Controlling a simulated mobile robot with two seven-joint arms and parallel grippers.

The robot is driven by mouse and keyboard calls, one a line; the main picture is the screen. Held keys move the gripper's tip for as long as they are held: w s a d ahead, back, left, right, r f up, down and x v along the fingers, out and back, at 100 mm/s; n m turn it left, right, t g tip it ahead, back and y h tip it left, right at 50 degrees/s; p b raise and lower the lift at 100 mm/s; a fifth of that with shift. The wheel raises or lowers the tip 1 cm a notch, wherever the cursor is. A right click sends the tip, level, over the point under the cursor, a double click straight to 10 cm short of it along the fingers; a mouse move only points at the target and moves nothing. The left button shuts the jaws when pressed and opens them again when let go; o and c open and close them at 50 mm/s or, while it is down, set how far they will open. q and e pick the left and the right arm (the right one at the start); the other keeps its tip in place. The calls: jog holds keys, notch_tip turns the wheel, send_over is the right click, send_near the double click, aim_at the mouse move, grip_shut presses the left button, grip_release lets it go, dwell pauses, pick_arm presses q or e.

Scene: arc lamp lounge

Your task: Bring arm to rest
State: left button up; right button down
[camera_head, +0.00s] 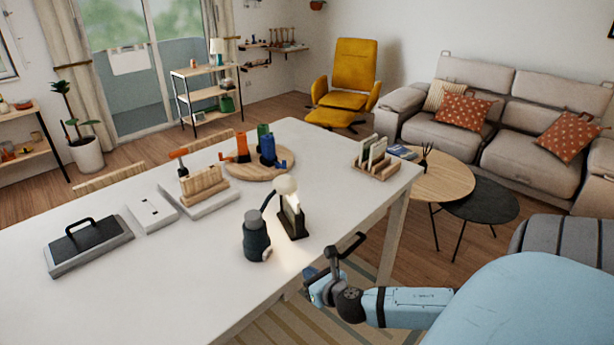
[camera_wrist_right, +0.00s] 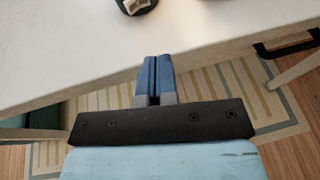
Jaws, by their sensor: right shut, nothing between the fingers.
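My right arm comes in from the lower right in the head view, pale blue with a dark wrist. My right gripper (camera_head: 312,280) is beside the near right edge of the white table (camera_head: 190,285). In the right wrist view its two blue fingers (camera_wrist_right: 156,78) are together with nothing between them. The fingers are over the striped rug near the table edge, apart from every object. My left gripper does not show in either view.
A dark lamp (camera_head: 256,238) with a lit globe and a black holder (camera_head: 293,222) stand near that edge. A black-handled block (camera_head: 88,250), a white box (camera_head: 151,213), a round wooden tray (camera_head: 238,174) and a wooden rack (camera_head: 374,170) are also on the table.

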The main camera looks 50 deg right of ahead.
jog(key=s+a+f+m+g+y, duration=0.1)
jog(key=s+a+m, duration=0.3)
jog(key=a+m, duration=0.4)
jog(key=s+a+f+m+g+y, duration=0.1)
jog(key=s+a+f+m+y, duration=0.2)
jog(key=a+m, duration=0.6)
jog(key=s+a+f+m+g+y, duration=0.1)
jog(key=s+a+f+m, duration=0.3)
jog(key=a+m, duration=0.5)
jog(key=s+m+y, duration=0.1)
jog(key=s+m, duration=0.1)
jog(key=m, duration=0.2)
jog(key=shift+s+f, duration=0.2)
jog(key=shift+s, duration=0.1)
jog(key=shift+a, duration=0.1)
